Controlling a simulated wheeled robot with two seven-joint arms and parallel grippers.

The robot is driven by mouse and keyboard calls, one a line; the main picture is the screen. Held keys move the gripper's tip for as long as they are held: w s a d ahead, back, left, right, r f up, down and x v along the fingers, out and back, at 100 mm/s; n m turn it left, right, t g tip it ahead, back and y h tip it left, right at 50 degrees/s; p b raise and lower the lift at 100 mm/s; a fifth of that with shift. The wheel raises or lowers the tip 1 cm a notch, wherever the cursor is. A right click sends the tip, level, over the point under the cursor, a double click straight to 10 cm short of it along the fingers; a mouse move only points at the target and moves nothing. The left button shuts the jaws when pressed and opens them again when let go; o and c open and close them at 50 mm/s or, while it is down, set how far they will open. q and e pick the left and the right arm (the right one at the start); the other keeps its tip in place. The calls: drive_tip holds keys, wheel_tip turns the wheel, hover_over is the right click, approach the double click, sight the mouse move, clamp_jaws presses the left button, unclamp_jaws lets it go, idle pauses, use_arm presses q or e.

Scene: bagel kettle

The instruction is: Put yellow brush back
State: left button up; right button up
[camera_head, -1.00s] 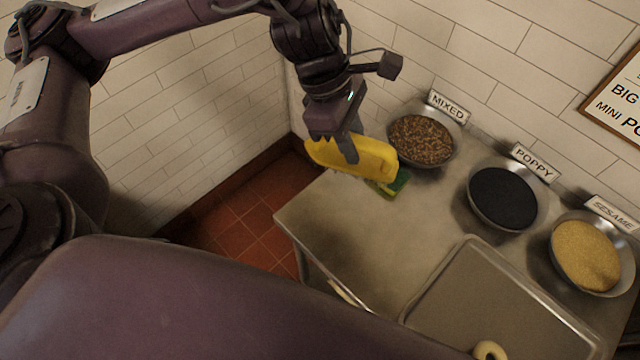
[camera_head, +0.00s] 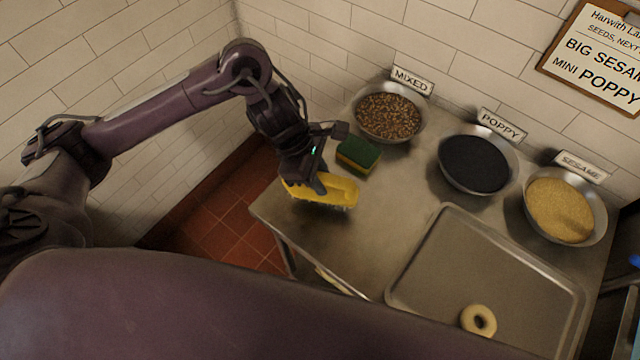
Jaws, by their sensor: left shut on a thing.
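The yellow brush (camera_head: 338,193) is in my left gripper (camera_head: 318,186), over the near left part of the metal table (camera_head: 262,208). The gripper is shut on the brush's yellow body, and pale bristles show along its lower edge. I cannot tell whether the bristles touch the table. My right gripper is not in view.
A green and yellow sponge (camera_head: 358,154) lies behind the brush. Bowls of mixed (camera_head: 389,116), poppy (camera_head: 474,163) and sesame (camera_head: 559,209) seeds stand along the wall. A tray (camera_head: 432,245) holds a bagel (camera_head: 478,320). Bare tabletop lies between brush and tray.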

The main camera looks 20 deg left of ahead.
use_arm(q)
wheel_tip(320, 180, down, 3)
drive_tip(key=shift+f, duration=0.1)
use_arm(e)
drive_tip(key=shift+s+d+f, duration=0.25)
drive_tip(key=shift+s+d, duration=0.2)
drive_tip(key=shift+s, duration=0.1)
use_arm(q)
drive_tip(key=shift+f+b, duration=0.15)
drive_tip(key=shift+b, duration=0.15)
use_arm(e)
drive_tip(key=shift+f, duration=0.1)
use_arm(q)
drive_tip(key=shift+f, duration=0.1)
drive_tip(key=o, duration=1)
drive_tip(key=shift+c, duration=0.2)
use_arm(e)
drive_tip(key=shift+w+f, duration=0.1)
